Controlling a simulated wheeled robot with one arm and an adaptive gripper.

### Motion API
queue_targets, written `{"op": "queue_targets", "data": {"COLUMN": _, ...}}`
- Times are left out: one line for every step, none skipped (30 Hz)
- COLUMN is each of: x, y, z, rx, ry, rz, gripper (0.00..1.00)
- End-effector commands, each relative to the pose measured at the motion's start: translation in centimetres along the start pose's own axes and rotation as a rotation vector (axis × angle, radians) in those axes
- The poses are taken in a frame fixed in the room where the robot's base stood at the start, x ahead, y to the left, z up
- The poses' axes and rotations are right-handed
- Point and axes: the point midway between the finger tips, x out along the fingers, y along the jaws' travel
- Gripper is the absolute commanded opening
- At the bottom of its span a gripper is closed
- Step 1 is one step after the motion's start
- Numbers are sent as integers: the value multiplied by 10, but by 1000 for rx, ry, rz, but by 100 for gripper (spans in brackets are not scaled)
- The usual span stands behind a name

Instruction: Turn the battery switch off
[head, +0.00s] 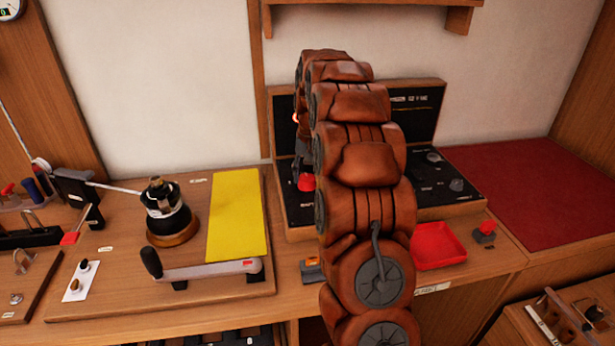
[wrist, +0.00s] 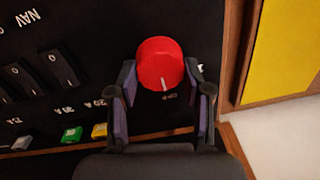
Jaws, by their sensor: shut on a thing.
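The battery switch appears to be the round red knob (wrist: 160,62) on a black panel (wrist: 90,40) in the wrist view. A white line on the knob points down in the picture, towards a small upside-down label I cannot read. My gripper (wrist: 160,70) has one finger on each side of the knob and is shut on it. In the head view the red knob (head: 306,183) shows at the left edge of my arm, low on the panel (head: 296,206). My arm hides the middle of the panel and most of my gripper there.
Beside the knob in the wrist view are black rockers (wrist: 32,78) and green (wrist: 72,134) and yellow (wrist: 99,131) fuses. In the head view a winch (head: 168,210) and yellow sheet (head: 237,218) lie left; a red tray (head: 438,246) and red button (head: 487,229) stand right.

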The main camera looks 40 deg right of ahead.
Motion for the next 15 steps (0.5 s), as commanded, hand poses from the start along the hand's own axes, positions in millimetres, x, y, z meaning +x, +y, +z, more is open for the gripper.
{"op": "queue_targets", "data": {"x": -1, "y": 0, "z": -1, "rx": 4, "ry": 4, "rz": 0, "gripper": 14}}
{"op": "queue_targets", "data": {"x": -1, "y": 0, "z": -1, "rx": 5, "ry": 4, "rz": 0, "gripper": 14}}
{"op": "queue_targets", "data": {"x": -1, "y": 0, "z": -1, "rx": 7, "ry": 4, "rz": 0, "gripper": 14}}
{"op": "queue_targets", "data": {"x": -1, "y": 0, "z": -1, "rx": 7, "ry": 4, "rz": 0, "gripper": 14}}
{"op": "queue_targets", "data": {"x": -1, "y": 0, "z": -1, "rx": 7, "ry": 4, "rz": 0, "gripper": 14}}
{"op": "queue_targets", "data": {"x": -1, "y": 0, "z": -1, "rx": 7, "ry": 4, "rz": 0, "gripper": 14}}
{"op": "queue_targets", "data": {"x": -1, "y": 0, "z": -1, "rx": 7, "ry": 4, "rz": 0, "gripper": 14}}
{"op": "queue_targets", "data": {"x": -1, "y": 0, "z": -1, "rx": 7, "ry": 4, "rz": -1, "gripper": 14}}
{"op": "queue_targets", "data": {"x": -1, "y": 0, "z": -1, "rx": 7, "ry": 4, "rz": -1, "gripper": 14}}
{"op": "queue_targets", "data": {"x": -1, "y": 0, "z": -1, "rx": 7, "ry": 4, "rz": -1, "gripper": 14}}
{"op": "queue_targets", "data": {"x": -1, "y": 0, "z": -1, "rx": 6, "ry": 4, "rz": -1, "gripper": 14}}
{"op": "queue_targets", "data": {"x": -1, "y": 0, "z": -1, "rx": 6, "ry": 4, "rz": -1, "gripper": 14}}
{"op": "queue_targets", "data": {"x": -1, "y": 0, "z": -1, "rx": 6, "ry": 4, "rz": -1, "gripper": 51}}
{"op": "queue_targets", "data": {"x": -1, "y": 0, "z": -1, "rx": 6, "ry": 3, "rz": -1, "gripper": 54}}
{"op": "queue_targets", "data": {"x": -1, "y": 0, "z": -1, "rx": 6, "ry": 3, "rz": -1, "gripper": 59}}
